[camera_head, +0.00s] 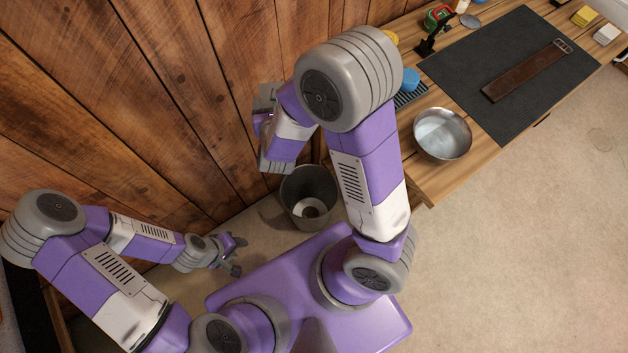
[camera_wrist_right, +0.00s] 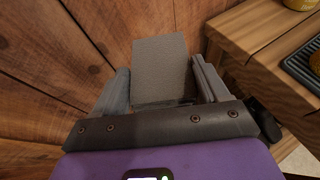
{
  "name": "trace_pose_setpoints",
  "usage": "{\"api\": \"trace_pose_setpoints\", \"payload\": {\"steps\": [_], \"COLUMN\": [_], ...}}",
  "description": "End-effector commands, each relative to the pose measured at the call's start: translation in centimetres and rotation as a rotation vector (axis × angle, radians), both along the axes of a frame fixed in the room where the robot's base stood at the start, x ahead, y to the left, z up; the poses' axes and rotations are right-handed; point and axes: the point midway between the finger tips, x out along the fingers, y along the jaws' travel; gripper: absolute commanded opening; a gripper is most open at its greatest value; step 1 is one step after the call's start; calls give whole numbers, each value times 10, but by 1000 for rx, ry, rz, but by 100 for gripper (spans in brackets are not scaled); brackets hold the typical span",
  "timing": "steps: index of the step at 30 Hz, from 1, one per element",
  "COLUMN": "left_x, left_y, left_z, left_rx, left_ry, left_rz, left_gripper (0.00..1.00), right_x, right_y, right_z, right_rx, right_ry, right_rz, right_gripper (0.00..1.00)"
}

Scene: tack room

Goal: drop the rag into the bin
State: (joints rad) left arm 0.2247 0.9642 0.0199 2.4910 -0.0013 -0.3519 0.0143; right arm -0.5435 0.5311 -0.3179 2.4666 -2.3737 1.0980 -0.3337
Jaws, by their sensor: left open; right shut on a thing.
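In the head view my right gripper (camera_head: 266,128) is beside the wooden wall, above and left of the bin in the picture; the rag is hard to tell from the gripper there. The bin (camera_head: 292,207) is a dark grey round bucket on the floor, open at the top, with a pale disc showing inside. My left gripper (camera_head: 238,256) is open and empty, low and left of the bin.
A wooden workbench (camera_head: 436,185) stands to the right, with a metal bowl (camera_head: 443,134) near its front corner. A dark mat (camera_head: 470,60) on it bears a brown leather strap (camera_head: 525,72). The plank wall (camera_head: 90,90) is close behind both arms. The floor at right is clear.

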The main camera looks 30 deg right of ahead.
Motion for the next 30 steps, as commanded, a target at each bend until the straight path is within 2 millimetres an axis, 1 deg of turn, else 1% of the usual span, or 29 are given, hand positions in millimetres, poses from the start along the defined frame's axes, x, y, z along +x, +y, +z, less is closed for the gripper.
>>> {"api": "trace_pose_setpoints", "payload": {"steps": [1,8,9,11,12,14,15,17,18,20,21,24,27,30], "left_x": [0,0,0,0,0,0,0,0,0,0,0,0,0,0], "left_y": [0,0,0,0,0,0,0,0,0,0,0,0,0,0], "left_z": [-9,-31,-35,-42,-46,-53,-57,-64,-69,-76,-81,-92,-100,-106], "left_rx": [0,0,0,0,0,0,0,0,0,0,0,0,0,0], "left_ry": [1,0,0,0,0,0,0,0,0,0,0,0,0,0], "left_rz": [1,1,1,0,0,0,0,0,0,0,0,0,0,0], "left_gripper": [43,43,43,43,43,43,43,43,43,43,43,43,43,43], "right_x": [3,11,12,11,11,9,7,2,-1,-7,-12,-26,-41,-52], "right_y": [1,-8,-9,-11,-13,-16,-18,-22,-25,-29,-33,-42,-50,-57], "right_z": [-26,-117,-134,-160,-178,-205,-224,-252,-272,-301,-321,-366,-404,-430], "right_rx": [-9,-8,-8,-8,-9,-8,-6,-8,-6,-7,-7,-6,-5,-3], "right_ry": [8,5,4,3,2,2,2,2,2,2,2,1,2,0], "right_rz": [-27,-188,-215,-257,-285,-327,-356,-396,-423,-461,-485,-539,-577,-604], "right_gripper": [44,44,44,44,44,44,44,44,44,44,44,44,44,44]}}
